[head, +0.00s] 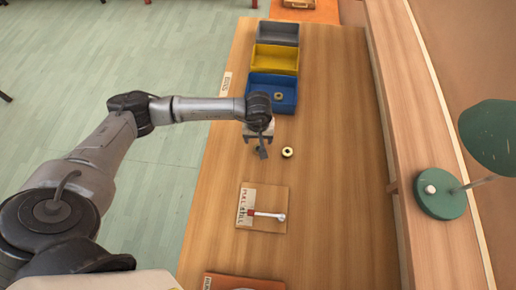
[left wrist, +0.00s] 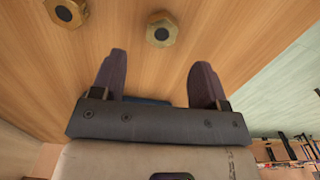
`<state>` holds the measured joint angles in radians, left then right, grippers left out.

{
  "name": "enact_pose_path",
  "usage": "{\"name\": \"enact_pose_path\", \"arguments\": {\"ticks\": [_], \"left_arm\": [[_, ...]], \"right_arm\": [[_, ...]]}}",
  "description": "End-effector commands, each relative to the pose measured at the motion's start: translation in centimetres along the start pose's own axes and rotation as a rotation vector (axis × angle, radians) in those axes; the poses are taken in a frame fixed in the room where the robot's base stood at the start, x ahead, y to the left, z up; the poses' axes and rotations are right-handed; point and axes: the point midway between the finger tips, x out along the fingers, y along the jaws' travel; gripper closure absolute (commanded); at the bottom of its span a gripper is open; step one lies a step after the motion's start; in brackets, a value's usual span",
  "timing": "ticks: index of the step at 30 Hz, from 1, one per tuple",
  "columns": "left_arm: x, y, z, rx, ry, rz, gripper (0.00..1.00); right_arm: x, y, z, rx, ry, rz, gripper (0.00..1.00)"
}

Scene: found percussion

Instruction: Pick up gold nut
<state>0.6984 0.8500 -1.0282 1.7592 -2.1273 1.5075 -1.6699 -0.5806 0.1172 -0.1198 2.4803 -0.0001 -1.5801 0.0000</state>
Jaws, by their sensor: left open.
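A gold nut (head: 288,152) with a dark centre lies flat on the wooden table, just right of my left gripper (head: 261,152) in the head view. In the left wrist view two gold hex nuts lie on bare wood, one nut (left wrist: 161,30) beyond the gap between my fingers and another nut (left wrist: 66,12) at the upper left. My left gripper (left wrist: 160,62) is open, with nothing between its fingers. In the head view the gripper hides part of the table beneath it. Another nut (head: 278,96) lies in the blue bin. My right gripper is not in view.
A grey bin (head: 278,27), a yellow bin (head: 275,50) and the blue bin (head: 257,103) stand in a row beyond the gripper. A board with a white-handled tool (head: 268,215) lies nearer. A green lamp (head: 440,198) stands at right. The table's right side is clear.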

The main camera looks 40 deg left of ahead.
Motion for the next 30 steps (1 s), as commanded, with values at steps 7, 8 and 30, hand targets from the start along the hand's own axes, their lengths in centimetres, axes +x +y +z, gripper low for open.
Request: {"name": "enact_pose_path", "arguments": {"ticks": [7,8,30], "left_arm": [[1.9,0.0,0.3,-0.001,-0.004,-0.002,0.32],[2.3,-0.1,0.4,-0.001,-0.004,-0.002,0.32],[5.4,-0.1,0.3,-0.001,-0.001,0.0,0.48]], "right_arm": [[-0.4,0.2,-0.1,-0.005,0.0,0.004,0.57],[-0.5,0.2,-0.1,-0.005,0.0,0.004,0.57],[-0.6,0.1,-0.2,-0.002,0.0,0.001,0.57]]}}
